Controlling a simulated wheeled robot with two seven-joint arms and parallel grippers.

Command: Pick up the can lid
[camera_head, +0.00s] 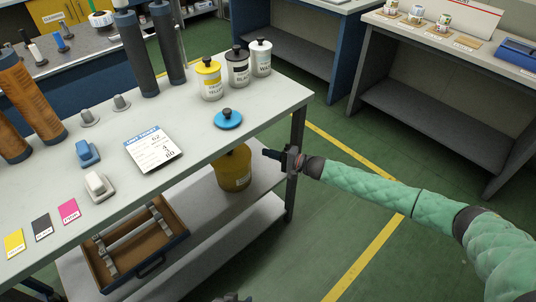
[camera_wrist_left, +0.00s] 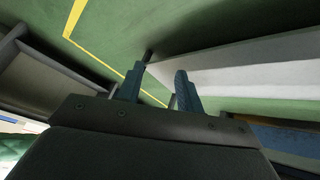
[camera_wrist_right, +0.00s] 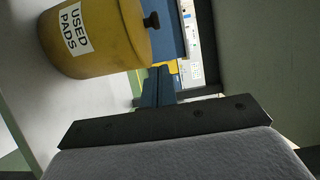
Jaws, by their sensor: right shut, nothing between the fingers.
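The can lid, a blue disc with a black knob (camera_head: 228,118), lies flat on the grey tabletop (camera_head: 270,105) near its front right edge in the head view. My right gripper (camera_head: 268,153) is just beyond the table's edge, to the right of and below the lid in the picture, apart from it. Its fingers are together and empty in the right wrist view (camera_wrist_right: 158,86). My left gripper (camera_wrist_left: 158,88) has its two fingers apart with nothing between them in the left wrist view; only its tip shows at the bottom of the head view.
Yellow, black and white lidded cans (camera_head: 238,70) stand behind the lid. A yellow "USED PADS" can (camera_wrist_right: 95,35) stands on the lower shelf (camera_head: 262,190), near my right gripper. A printed card (camera_head: 153,148) lies left of the lid. An open drawer (camera_head: 135,245) is below.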

